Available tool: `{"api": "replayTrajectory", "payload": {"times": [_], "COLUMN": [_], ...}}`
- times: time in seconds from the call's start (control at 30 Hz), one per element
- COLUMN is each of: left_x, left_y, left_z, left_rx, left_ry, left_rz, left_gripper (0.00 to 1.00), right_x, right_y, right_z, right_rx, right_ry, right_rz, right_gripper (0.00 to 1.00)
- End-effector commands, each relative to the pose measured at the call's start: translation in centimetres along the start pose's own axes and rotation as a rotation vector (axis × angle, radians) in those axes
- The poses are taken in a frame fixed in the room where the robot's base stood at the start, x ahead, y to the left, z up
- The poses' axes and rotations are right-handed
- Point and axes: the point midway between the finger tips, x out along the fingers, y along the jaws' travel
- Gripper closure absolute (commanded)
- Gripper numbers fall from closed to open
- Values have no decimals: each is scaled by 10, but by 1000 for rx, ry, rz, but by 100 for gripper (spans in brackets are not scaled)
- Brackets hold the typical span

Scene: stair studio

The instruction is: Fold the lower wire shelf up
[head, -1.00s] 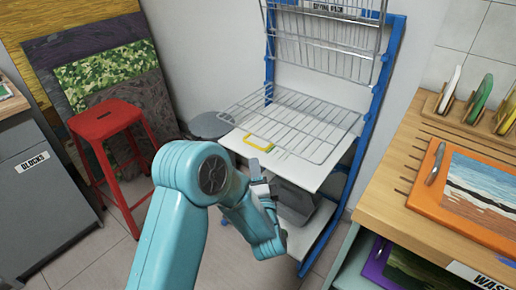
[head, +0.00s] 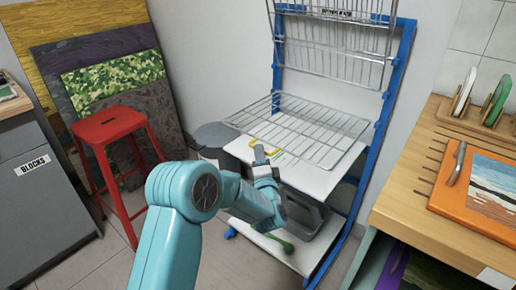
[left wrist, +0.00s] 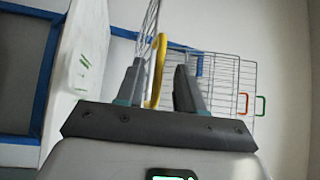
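The lower wire shelf (head: 310,128) sticks out roughly level from the blue rack, with a yellow handle (head: 256,142) at its front edge. My left gripper (head: 262,156) is at that handle. In the left wrist view the two fingers (left wrist: 160,68) stand apart, with the yellow handle (left wrist: 158,52) between them and a gap to the right finger. Contact with the left finger cannot be told. The wire shelf's edge (left wrist: 149,35) shows just behind the left finger. My right gripper is in neither view.
The blue rack (head: 382,125) also bears upright wire shelves (head: 345,65) above and a white board (head: 318,182) below. A grey bin (head: 310,215) and a green item (head: 284,243) are lower down. A red stool (head: 108,125) stands left, a wooden counter (head: 412,190) right.

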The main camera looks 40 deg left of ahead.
Motion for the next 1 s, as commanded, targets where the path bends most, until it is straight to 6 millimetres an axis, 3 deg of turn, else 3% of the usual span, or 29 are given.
{"api": "replayTrajectory", "payload": {"times": [0.1,0.3,0.63,0.67,0.77,1.0], "left_x": [24,47,52,52,52,52], "left_y": [2,1,1,1,1,-3], "left_z": [1,0,0,0,0,0], "left_rx": [-1,-1,0,0,0,0], "left_ry": [-3,-1,0,0,0,-1], "left_rz": [-1,0,2,2,2,0], "left_gripper": [63,63,63,66,99,100], "right_x": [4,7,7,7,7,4], "right_y": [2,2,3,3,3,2], "right_z": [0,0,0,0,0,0], "right_rx": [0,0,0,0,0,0], "right_ry": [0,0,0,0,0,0], "right_rz": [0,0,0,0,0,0], "right_gripper": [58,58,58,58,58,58]}}
